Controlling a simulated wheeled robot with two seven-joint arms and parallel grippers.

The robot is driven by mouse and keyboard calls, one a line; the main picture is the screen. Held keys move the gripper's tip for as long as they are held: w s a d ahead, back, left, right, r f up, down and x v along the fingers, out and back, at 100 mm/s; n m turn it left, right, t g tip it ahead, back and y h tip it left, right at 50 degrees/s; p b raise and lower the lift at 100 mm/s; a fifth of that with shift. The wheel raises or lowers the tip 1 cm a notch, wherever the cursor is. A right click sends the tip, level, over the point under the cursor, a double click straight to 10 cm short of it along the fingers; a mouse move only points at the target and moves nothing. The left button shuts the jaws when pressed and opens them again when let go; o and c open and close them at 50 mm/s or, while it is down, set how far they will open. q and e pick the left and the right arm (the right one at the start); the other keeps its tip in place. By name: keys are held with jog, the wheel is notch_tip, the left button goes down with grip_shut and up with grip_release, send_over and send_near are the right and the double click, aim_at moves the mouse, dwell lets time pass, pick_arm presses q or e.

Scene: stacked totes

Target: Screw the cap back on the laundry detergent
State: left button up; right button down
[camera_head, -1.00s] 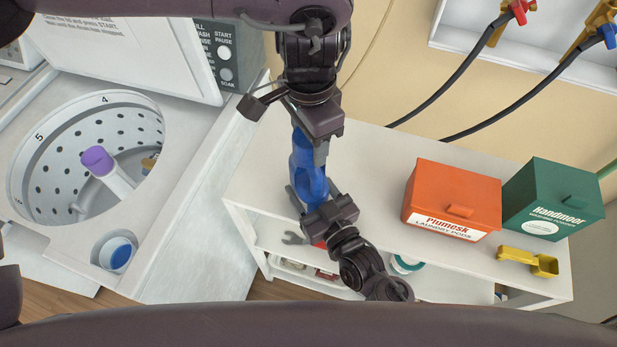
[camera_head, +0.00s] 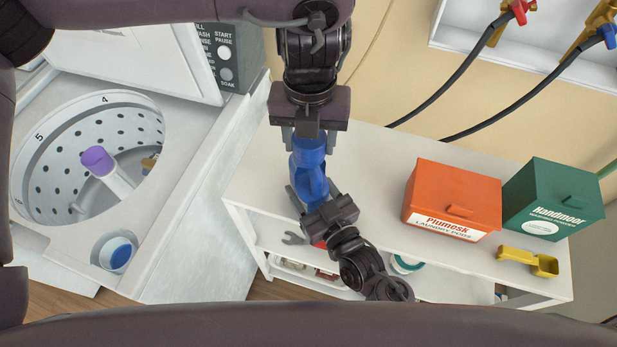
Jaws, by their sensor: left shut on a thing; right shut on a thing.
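The blue laundry detergent bottle (camera_head: 309,172) stands on the white shelf unit's top (camera_head: 382,172), near its left end. My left gripper (camera_head: 309,146) comes down from above and is shut on the cap at the bottle's top. The cap is mostly hidden between the fingers, and I cannot tell how far it is seated on the neck. My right gripper (camera_head: 308,197) comes from below in the picture and is shut on the lower part of the bottle, one finger on each side.
An orange laundry pods box (camera_head: 452,193), a green box (camera_head: 553,198) and a yellow scoop (camera_head: 527,261) stand right on the top. An open washer (camera_head: 190,200) is at left. Hoses (camera_head: 450,80) hang on the back wall. The top's middle is clear.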

pick_arm(q)
jog(key=m, duration=0.6)
jog(key=shift+m, duration=0.4)
jog(key=m, duration=1.2)
jog(key=shift+f+m, duration=0.1)
jog(key=shift+m, duration=0.3)
jog(key=m, duration=0.5)
jog(key=o, duration=1.1)
jog(key=shift+r, duration=2.3)
